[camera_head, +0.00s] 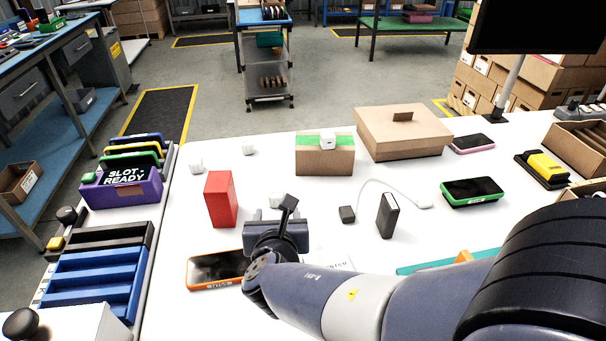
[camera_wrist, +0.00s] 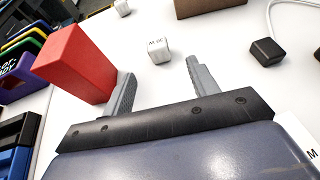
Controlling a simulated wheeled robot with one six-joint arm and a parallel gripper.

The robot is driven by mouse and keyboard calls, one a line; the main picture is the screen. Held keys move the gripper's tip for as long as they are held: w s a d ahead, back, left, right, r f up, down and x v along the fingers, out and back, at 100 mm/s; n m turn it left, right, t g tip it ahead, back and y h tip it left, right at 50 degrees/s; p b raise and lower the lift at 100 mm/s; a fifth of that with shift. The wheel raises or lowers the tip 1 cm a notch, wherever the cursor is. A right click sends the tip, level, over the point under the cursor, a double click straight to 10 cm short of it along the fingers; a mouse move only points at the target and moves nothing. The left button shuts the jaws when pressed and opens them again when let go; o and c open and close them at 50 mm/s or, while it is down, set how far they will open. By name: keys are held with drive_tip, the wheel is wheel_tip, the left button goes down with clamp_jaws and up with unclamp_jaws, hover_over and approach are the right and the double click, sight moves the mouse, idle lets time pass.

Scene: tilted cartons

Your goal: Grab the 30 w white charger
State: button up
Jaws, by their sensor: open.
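A small white charger (camera_wrist: 158,50) stands on the white table just beyond my fingertips in the wrist view. Its top print looks like "30 W" upside down. The same charger shows partly in the head view (camera_head: 276,200), partly blocked by my wrist. My gripper (camera_wrist: 159,74) is open and empty, its two fingers spread on either side of the line to that charger, not touching it. It also shows in the head view (camera_head: 275,218).
A red box (camera_wrist: 73,62) stands close beside my left finger. A black charger (camera_head: 347,214) and a dark upright box (camera_head: 387,215) stand to the right. An orange-edged phone (camera_head: 215,270) lies at the front left. A brown carton (camera_head: 402,135) stands at the back.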

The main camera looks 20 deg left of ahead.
sight(276, 198)
drive_tip(key=x, duration=0.6)
drive_tip(key=shift+d+r+b, duration=0.1)
drive_tip(key=shift+b, duration=0.2)
drive_tip(key=shift+a+x, duration=0.15)
drive_tip(key=shift+x, duration=1.2)
drive_tip(key=shift+a+x, duration=0.15)
drive_tip(key=shift+x, duration=1.15)
drive_tip(key=shift+s, duration=0.1)
drive_tip(key=shift+r, duration=0.1)
drive_tip(key=c, duration=1.1)
